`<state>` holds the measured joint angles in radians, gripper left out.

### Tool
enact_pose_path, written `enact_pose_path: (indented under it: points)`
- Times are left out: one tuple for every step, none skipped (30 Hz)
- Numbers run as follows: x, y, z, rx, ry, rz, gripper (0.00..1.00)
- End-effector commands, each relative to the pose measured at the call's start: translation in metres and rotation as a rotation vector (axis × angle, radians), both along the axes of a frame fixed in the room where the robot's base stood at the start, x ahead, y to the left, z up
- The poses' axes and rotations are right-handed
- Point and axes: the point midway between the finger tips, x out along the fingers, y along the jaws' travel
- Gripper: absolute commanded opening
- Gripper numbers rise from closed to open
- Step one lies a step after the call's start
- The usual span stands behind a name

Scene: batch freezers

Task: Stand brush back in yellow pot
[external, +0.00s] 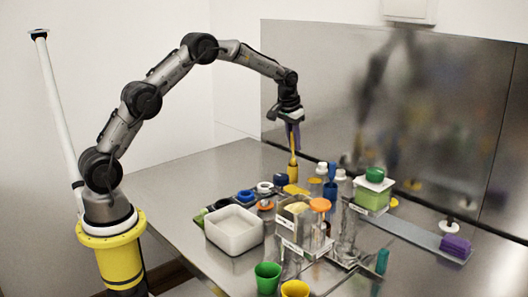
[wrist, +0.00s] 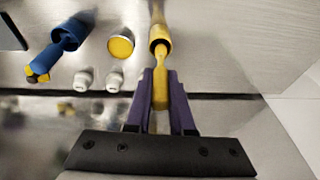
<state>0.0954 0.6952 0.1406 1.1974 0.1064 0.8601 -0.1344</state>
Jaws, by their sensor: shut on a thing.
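My gripper (wrist: 160,88) has purple fingers shut on the yellow brush (wrist: 160,95), on its slim yellow part. In the external view my gripper (external: 292,128) points down over the back of the steel table, with the brush (external: 293,143) upright below it. A yellow pot (wrist: 160,36) with a dark round mouth lies in line with the brush in the wrist view. It shows in the external view as the wider yellow part (external: 292,173) under the brush. The brush end overlaps the mouth; I cannot tell how deep it sits.
A blue pot (wrist: 69,34) with a brush stands near the yellow pot. A round yellow-topped thing (wrist: 120,46) and two white caps (wrist: 98,79) are close by. A white tub (external: 234,231) and clear bins (external: 301,223) stand further forward. A steel wall panel (external: 420,110) rises behind.

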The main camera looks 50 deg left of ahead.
Motion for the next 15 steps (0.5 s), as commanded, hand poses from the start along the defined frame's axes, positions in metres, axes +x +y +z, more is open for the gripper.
enact_pose_path:
  points:
    - [0.0, 0.0, -0.002, 0.0, 0.001, 0.0, 0.0]
    - [0.0, 0.0, -0.003, 0.0, 0.001, 0.0, 0.0]
    - [0.0, 0.0, -0.004, 0.0, 0.001, 0.0, 0.0]
    - [0.0, 0.0, -0.005, 0.0, 0.001, 0.0, 0.0]
    - [0.0, 0.0, -0.006, 0.0, 0.0, 0.0, 0.0]
    - [0.0, 0.0, -0.007, 0.0, 0.0, 0.0, 0.0]
    - [0.0, 0.0, -0.007, 0.0, 0.0, 0.0, 0.0]
    - [0.0, 0.0, -0.008, 0.0, 0.0, 0.0, 0.0]
    - [0.0, 0.0, -0.009, 0.0, 0.001, 0.0, 0.0]
    - [0.0, 0.0, -0.01, 0.0, 0.001, 0.0, 0.0]
    - [0.0, 0.0, -0.011, 0.0, 0.001, 0.0, 0.0]
    - [0.0, 0.0, -0.012, 0.0, 0.001, 0.0, 0.0]
    - [0.0, 0.0, -0.013, 0.0, 0.001, 0.0, 0.0]
    - [0.0, 0.0, -0.013, 0.0, 0.001, 0.0, 0.0]
    - [0.0, 0.0, -0.015, 0.0, 0.001, 0.0, 0.0]
